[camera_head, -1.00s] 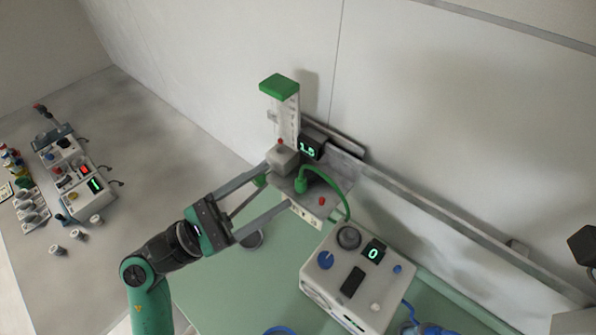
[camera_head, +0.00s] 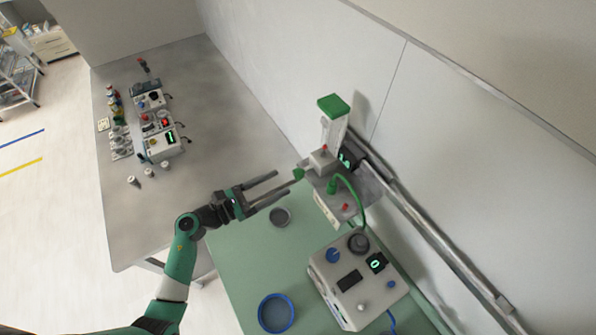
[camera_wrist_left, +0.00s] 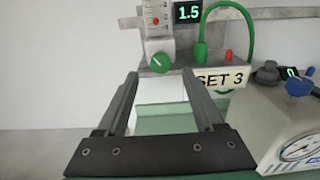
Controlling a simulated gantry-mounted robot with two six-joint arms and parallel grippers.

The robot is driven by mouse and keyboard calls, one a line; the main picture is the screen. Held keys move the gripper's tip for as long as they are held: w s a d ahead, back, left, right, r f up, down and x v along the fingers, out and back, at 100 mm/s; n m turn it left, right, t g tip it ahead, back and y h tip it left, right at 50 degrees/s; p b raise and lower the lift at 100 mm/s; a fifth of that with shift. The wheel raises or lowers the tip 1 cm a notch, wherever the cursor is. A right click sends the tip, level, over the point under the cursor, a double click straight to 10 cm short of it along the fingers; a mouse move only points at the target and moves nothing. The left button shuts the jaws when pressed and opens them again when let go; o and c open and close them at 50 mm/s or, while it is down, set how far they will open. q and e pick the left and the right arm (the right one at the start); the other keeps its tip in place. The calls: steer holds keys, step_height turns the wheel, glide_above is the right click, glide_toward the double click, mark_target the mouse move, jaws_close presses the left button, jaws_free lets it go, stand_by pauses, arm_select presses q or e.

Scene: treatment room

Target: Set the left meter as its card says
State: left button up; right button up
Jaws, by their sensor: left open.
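The left meter is a clear tube with a green cap (camera_head: 333,104), mounted on the wall rail above a pale block. Its green knob (camera_wrist_left: 160,62) faces my left gripper and also shows in the head view (camera_head: 298,174). Its display (camera_wrist_left: 188,12) reads 1.5. The card (camera_wrist_left: 222,79) under it reads SET 3. My left gripper (camera_head: 283,182) is open and empty, its fingertips just short of the knob. In the wrist view the knob appears between and slightly above the two fingertips. My right gripper is not in view.
A white box (camera_head: 338,305) with a blue knob and a display reading 0 stands on the green table (camera_head: 240,262). A green hose (camera_head: 362,205) loops beside the meter.

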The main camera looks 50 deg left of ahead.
mark_target(295, 175)
arm_select(q)
steer(key=x, duration=0.7)
steer(key=shift+w, duration=0.15)
jaws_close()
